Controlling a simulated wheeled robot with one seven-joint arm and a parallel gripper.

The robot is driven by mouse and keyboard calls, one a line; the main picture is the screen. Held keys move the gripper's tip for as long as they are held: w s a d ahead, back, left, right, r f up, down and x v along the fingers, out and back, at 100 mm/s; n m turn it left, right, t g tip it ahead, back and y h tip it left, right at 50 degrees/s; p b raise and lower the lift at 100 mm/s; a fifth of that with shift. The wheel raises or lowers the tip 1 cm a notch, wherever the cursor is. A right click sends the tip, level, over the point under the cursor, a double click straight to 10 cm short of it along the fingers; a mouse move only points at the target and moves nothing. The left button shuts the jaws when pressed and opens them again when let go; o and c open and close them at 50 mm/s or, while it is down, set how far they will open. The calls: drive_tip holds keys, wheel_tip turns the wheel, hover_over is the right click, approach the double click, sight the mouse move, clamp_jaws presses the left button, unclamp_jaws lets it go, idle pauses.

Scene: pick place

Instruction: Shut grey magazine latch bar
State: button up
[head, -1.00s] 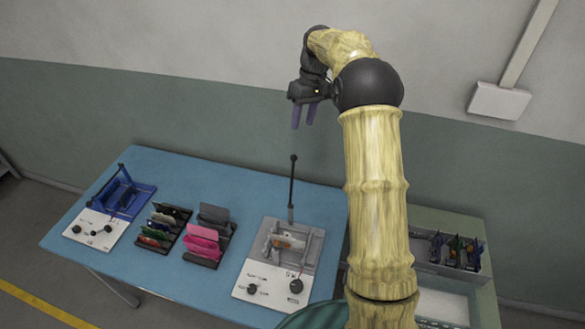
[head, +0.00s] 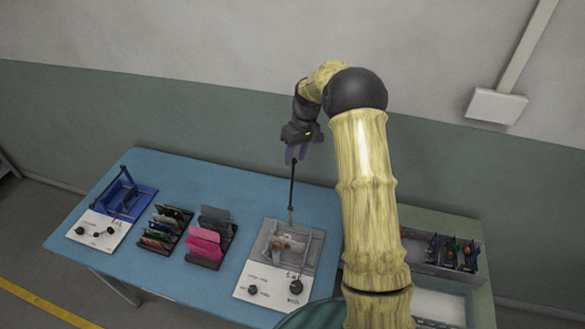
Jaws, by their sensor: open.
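The grey magazine (head: 310,258) sits at the right end of the blue table, with a white panel with black knobs in front and an orange-brown part inside. Its latch bar (head: 292,190) is a thin dark rod standing nearly upright from the magazine's back left, a small knob on top. My gripper (head: 297,156) is open, with purple fingers pointing down. Its fingertips overlap the rod's top in the head view. Whether they touch it or lie in front of or behind it, I cannot tell.
A blue magazine (head: 130,192) with a dark bar stands at the table's left. Two dark racks with coloured cards (head: 163,229) and pink cards (head: 203,240) stand between. A grey bin (head: 440,262) with several small items is on the right, beyond my arm. The table's back strip is clear.

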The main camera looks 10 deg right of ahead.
sight(294, 165)
drive_tip(key=p+x, duration=0.1)
drive_tip(key=x, duration=0.4)
drive_tip(key=shift+a+f, duration=0.1)
drive_tip(key=shift+f, duration=0.1)
drive_tip(key=shift+s+f, duration=0.25)
drive_tip(key=shift+f, duration=0.15)
drive_tip(key=shift+w, duration=0.15)
drive_tip(key=shift+c, duration=0.7)
clamp_jaws()
